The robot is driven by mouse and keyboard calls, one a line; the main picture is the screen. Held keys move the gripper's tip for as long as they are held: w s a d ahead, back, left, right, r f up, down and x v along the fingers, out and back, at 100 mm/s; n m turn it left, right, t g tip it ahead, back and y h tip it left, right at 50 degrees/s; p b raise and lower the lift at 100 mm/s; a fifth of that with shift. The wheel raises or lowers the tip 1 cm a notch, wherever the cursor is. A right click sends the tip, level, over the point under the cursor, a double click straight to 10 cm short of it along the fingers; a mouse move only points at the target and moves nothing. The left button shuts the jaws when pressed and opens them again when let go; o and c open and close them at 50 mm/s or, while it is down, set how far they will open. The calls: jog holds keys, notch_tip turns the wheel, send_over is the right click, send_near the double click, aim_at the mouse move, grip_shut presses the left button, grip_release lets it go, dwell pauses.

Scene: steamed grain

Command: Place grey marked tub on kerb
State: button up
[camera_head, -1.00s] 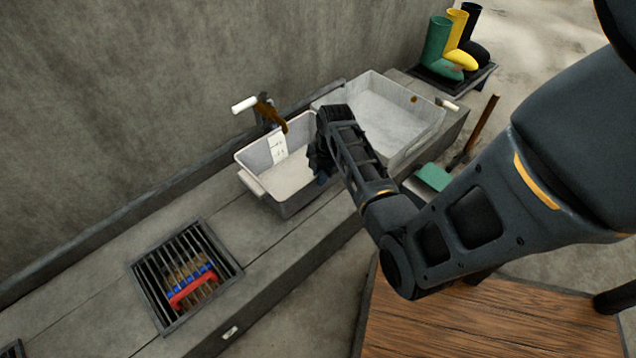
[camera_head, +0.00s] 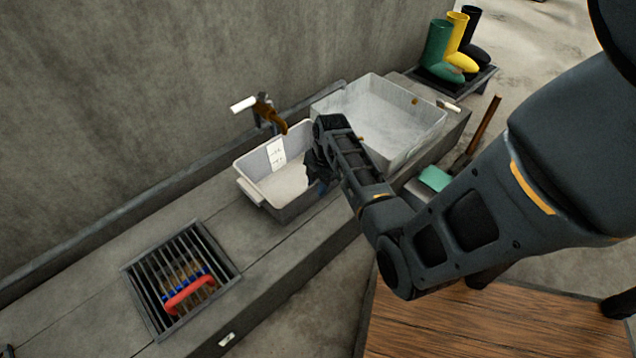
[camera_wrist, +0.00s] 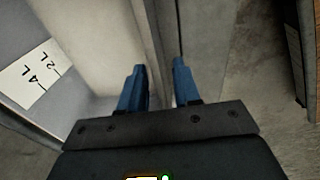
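The grey marked tub (camera_head: 252,187) stands under the tap, with a white label on its inner wall. The label reads 4 L and 2 L in the wrist view, where the tub's wall (camera_wrist: 72,25) fills the left side. My gripper (camera_head: 312,172) is at the tub's right end. In the wrist view my gripper (camera_wrist: 158,75) has its blue fingers apart, one on the tub's inner side and one outside, with the rim between them. Finger contact with the rim is unclear. A long concrete ledge (camera_head: 90,295), possibly the kerb, runs along the wall.
A large pale basin (camera_head: 400,112) stands just right of the tub. A drain grate (camera_head: 150,300) with a red-handled brush is set in the ledge at left. Boots (camera_head: 455,45) stand at back right. Bare ledge lies between grate and tub.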

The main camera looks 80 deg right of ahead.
jog(key=shift+r, duration=0.1)
notch_tip(320, 180, up, 12)
jog(key=s+p, duration=0.2)
jog(key=p, duration=0.3)
jog(key=s+a+f+m+t+h, duration=0.1)
jog(key=a+m+t+h, duration=0.15)
jog(key=a, duration=0.85)
jog(key=s+a+f+m+t+h, duration=0.1)
jog(key=s+a+m+t, duration=0.15)
jog(key=a, duration=0.75)
jog(key=s+a+r+m+t+y, duration=0.1)
jog(key=s+a+r+m+t, duration=0.1)
jog(key=r, duration=0.6)
jog(key=s+a+r+m+t+y, duration=0.1)
jog(key=s+a+r+m+t, duration=0.1)
jog(key=a+r, duration=0.5)
jog(key=s+a+r+m+t+y, duration=0.1)
jog(key=s+a+r+t, duration=0.3)
jog(key=r, duration=0.6)
jog(key=shift+s+a+r+m, duration=0.35)
jog(key=shift+s+a+m, duration=0.5)
jog(key=shift+s, duration=0.25)
